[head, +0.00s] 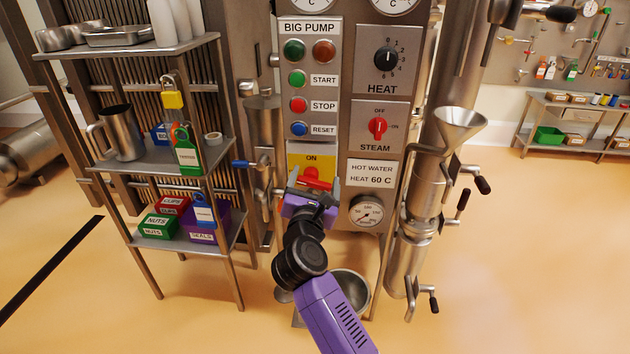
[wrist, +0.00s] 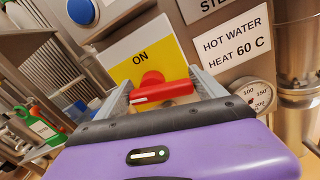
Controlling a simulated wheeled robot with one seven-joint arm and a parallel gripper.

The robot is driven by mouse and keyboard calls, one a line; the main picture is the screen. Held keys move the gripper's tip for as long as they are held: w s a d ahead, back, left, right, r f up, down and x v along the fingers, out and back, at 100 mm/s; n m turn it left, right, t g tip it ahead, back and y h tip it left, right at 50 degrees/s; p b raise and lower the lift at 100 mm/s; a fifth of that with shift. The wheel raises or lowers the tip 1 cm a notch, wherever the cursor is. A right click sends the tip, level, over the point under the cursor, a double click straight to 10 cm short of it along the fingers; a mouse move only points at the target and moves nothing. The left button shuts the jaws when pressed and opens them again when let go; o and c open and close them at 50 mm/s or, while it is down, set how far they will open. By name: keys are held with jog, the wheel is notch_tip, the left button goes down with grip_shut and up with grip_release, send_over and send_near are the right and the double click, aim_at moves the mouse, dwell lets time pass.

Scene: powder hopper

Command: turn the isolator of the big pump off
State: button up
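The big pump's isolator is a red rotary handle (head: 316,178) on a yellow and white plate (head: 311,160) marked ON, low on the panel under the BIG PUMP buttons. In the wrist view the handle (wrist: 162,92) lies roughly crosswise below the word ON, with a white mark toward its left end. My gripper (head: 313,185) is open at the handle, its fingers spread to either side of it. In the wrist view my gripper (wrist: 163,92) has one finger near each end of the handle; contact is unclear. The plate's lower part is hidden.
The HEAT knob (head: 386,58), red STEAM switch (head: 377,128) and a dial gauge (head: 366,211) are right of the isolator. A blue-handled valve (head: 250,163) stands close left. A shelf rack (head: 155,155) holds padlocks, tags and boxes. A metal bowl (head: 350,286) is below.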

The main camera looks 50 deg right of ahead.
jog(key=c, duration=0.9)
jog(key=shift+o, duration=0.2)
jog(key=n+p, duration=0.1)
jog(key=p, duration=0.1)
jog(key=shift+r+p, duration=0.3)
jog(key=shift+r, duration=0.05)
jog(key=shift+n+p, duration=0.9)
jog(key=shift+p, duration=0.3)
jog(key=shift+f, duration=0.2)
jog(key=o, duration=1.4)
jog(key=shift+a, duration=0.15)
jog(key=v, duration=0.7)
jog(key=shift+s+a, duration=0.2)
jog(key=shift+a, duration=0.05)
